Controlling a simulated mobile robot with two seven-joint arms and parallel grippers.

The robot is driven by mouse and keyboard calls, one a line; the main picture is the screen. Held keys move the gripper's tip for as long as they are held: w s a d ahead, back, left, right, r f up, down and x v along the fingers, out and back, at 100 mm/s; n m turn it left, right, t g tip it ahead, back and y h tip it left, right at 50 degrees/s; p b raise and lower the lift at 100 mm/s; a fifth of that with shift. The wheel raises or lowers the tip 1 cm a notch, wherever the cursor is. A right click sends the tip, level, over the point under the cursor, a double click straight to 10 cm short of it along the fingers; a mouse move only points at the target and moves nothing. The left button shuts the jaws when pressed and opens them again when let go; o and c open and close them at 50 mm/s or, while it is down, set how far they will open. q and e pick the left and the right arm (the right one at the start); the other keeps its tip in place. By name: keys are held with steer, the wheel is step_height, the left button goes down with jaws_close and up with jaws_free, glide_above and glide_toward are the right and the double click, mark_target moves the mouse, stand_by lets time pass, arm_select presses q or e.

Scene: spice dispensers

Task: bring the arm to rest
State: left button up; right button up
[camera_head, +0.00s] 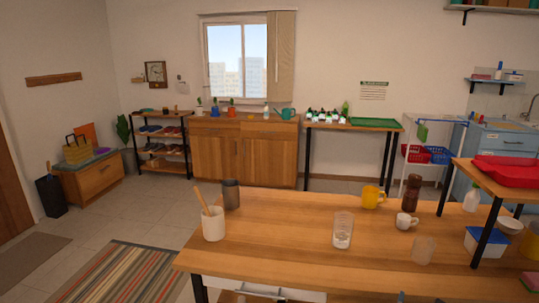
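Neither of my grippers shows in the head view. No arm can be made out for certain. On the wooden table (285,235) a dark grey cylindrical container (231,194) stands upright at the back left. A dark brown bottle (411,194) stands upright at the back right. I cannot tell whether either one is a spice dispenser. Pale shapes at the bottom edge, below the table's front, are cut off and unclear.
The table also holds a cream utensil crock (213,224), a clear glass (343,231), a yellow mug (372,197), a white cup (405,221) and a clear tumbler (423,250). The table's left middle is clear.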

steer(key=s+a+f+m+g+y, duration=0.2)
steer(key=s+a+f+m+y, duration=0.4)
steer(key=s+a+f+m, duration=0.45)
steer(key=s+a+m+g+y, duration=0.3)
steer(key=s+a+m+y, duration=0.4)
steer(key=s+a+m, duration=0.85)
arm_select(q)
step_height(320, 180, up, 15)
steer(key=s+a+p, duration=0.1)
steer(key=p, duration=1.7)
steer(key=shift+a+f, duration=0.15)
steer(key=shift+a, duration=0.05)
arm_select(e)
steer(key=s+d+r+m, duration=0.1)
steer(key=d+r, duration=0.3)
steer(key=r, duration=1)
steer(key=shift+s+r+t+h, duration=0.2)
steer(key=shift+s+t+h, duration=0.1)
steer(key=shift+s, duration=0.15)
